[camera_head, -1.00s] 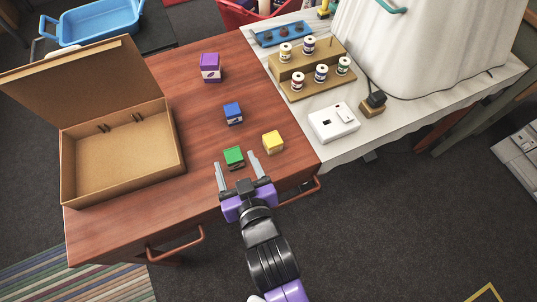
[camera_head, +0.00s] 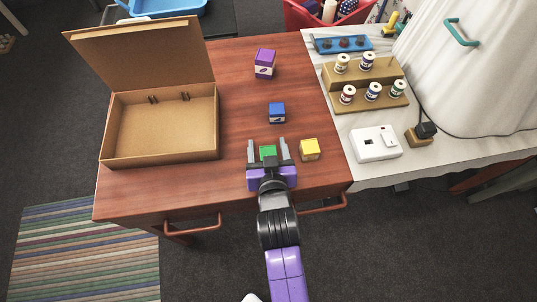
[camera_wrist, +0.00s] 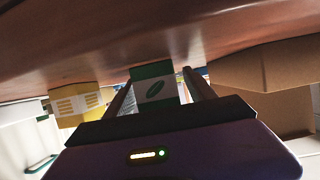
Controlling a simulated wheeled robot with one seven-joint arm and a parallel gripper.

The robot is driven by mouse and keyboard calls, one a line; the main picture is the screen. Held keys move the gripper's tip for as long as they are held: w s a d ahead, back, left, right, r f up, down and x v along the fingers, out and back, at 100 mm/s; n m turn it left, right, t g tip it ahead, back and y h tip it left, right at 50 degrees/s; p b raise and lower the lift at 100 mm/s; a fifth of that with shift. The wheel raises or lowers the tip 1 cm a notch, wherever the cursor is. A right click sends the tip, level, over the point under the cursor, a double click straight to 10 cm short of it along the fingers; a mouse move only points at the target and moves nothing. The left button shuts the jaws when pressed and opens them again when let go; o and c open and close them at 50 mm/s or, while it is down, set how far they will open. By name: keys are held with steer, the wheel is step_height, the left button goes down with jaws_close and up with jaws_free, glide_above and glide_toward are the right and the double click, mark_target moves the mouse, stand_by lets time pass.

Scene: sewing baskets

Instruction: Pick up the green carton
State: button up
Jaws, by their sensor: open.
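The small green carton (camera_head: 267,152) stands on the brown wooden desk (camera_head: 245,75) near its front edge. My gripper (camera_head: 267,150) is open, with one finger on each side of the carton. In the wrist view, the carton (camera_wrist: 154,84) shows a white side with a green leaf mark, between the two fingers (camera_wrist: 158,95). The picture is upside down there, with the desk at the top. I cannot tell whether either finger touches the carton. Its lower front is hidden by my gripper in the head view.
A yellow carton (camera_head: 309,149) stands close to the right of my gripper. A blue carton (camera_head: 277,112) and a purple carton (camera_head: 265,62) stand farther back. An open cardboard box (camera_head: 160,158) is at left. A white table with thread spools (camera_head: 371,90) adjoins at right.

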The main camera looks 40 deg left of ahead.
jaws_close()
steer(key=shift+r, duration=0.1)
